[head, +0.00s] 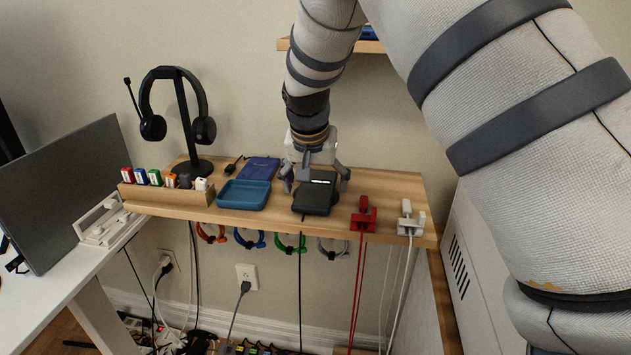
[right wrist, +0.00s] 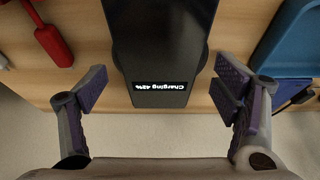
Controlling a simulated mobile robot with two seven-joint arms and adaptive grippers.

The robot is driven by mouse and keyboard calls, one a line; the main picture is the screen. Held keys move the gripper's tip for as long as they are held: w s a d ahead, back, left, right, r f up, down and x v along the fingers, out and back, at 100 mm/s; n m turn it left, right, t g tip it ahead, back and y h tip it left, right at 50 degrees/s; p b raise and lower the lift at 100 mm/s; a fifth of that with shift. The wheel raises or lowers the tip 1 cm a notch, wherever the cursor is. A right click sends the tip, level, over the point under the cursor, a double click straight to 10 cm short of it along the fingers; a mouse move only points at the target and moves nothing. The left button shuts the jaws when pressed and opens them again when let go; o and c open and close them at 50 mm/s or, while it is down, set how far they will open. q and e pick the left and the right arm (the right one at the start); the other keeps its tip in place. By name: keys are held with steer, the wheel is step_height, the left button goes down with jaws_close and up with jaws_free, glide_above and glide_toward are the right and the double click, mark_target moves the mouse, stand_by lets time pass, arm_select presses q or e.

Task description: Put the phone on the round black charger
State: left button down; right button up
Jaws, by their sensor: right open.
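The black phone (head: 313,199) lies on the wooden shelf near its front edge. In the right wrist view the phone (right wrist: 160,40) shows a lit strip reading "Charging 42%", upside down. My right gripper (head: 316,181) is open at the phone. In the wrist view the fingers of this gripper (right wrist: 162,88) stand apart on either side of the phone, with gaps and nothing gripped. My left gripper is out of view.
A blue tray (head: 244,206) sits left of the phone and a red cable holder (head: 363,221) right of it.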

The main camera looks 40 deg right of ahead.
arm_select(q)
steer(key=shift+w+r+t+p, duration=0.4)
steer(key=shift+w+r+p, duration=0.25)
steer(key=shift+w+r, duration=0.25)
arm_select(e)
steer(key=v, duration=1.2)
steer(key=shift+r, duration=0.2)
steer(key=shift+d, duration=0.1)
